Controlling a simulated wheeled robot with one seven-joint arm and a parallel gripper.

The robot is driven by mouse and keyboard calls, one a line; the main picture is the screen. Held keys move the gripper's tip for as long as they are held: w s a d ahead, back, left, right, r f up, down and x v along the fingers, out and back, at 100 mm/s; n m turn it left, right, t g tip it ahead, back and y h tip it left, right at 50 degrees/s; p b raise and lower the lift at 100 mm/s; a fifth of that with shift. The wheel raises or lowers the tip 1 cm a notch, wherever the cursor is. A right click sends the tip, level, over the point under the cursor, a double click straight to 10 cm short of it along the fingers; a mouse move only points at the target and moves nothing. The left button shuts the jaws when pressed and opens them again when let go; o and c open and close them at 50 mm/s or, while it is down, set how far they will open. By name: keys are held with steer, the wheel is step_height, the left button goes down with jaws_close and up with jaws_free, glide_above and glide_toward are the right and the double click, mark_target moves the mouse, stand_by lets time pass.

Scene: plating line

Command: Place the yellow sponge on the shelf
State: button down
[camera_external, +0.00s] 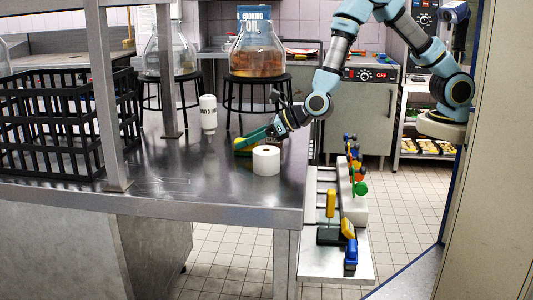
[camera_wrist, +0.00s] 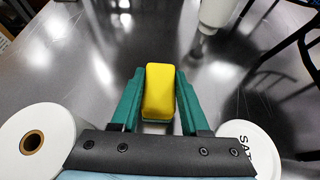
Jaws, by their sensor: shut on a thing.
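The yellow sponge (camera_wrist: 159,90) is between the green fingers of my gripper (camera_wrist: 158,96) in the wrist view, with a green strip at its near end. My gripper (camera_external: 246,145) is shut on it, low over the steel counter (camera_external: 200,187). I cannot tell whether the sponge touches the counter. In the external view the sponge (camera_external: 241,145) is small and partly hidden by the fingers. A low metal side shelf (camera_external: 335,268) at the counter's right end holds cleaning tools. I cannot tell whether this is the task's shelf.
A white paper roll (camera_external: 266,161) stands right beside my gripper; the roll (camera_wrist: 35,140) is at left in the wrist view. A white lettered round top (camera_wrist: 248,148) is at right. A white bottle (camera_external: 208,114) and black crate (camera_external: 65,125) stand left. The counter's front middle is clear.

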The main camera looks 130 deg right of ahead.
steer(key=shift+f+b, duration=0.2)
steer(key=shift+b, duration=0.1)
steer(key=shift+c, duration=2)
jaws_free()
steer(key=shift+r, duration=0.1)
